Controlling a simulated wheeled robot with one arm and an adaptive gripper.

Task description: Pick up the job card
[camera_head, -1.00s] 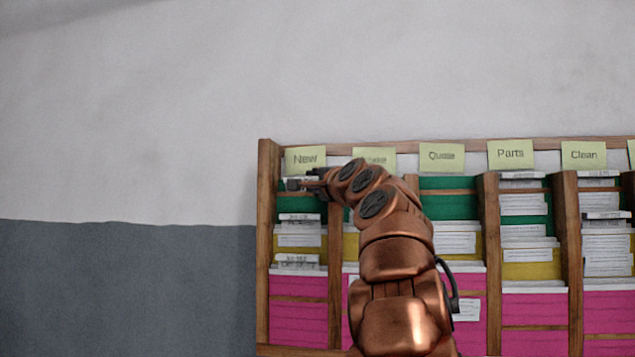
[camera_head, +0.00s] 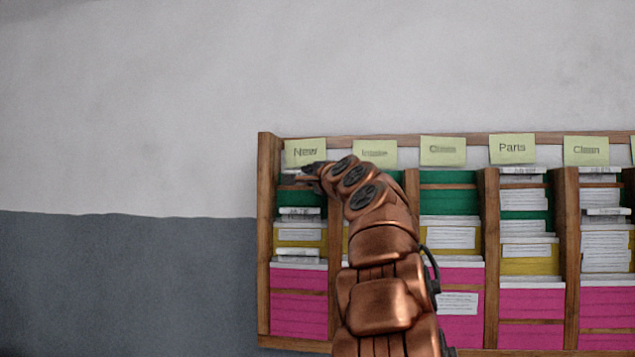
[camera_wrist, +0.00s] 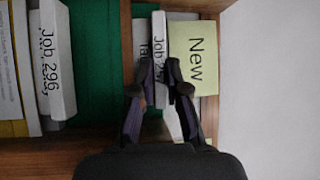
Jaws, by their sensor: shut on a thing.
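A white job card (camera_wrist: 160,45) stands in the top slot under the "New" label (camera_wrist: 194,65); its print begins "Job 29" and the rest is hidden by a finger. My gripper (camera_wrist: 162,75) is shut on this card, with one dark finger on each side of it. Another card marked "Job 296" (camera_wrist: 57,60) stands in a lower slot, apart from my fingers.
The wooden rack (camera_head: 264,240) has several columns with green, yellow and magenta pockets holding other cards. Wooden dividers flank the "New" column closely. The wall (camera_head: 130,120) left of the rack and above it is bare.

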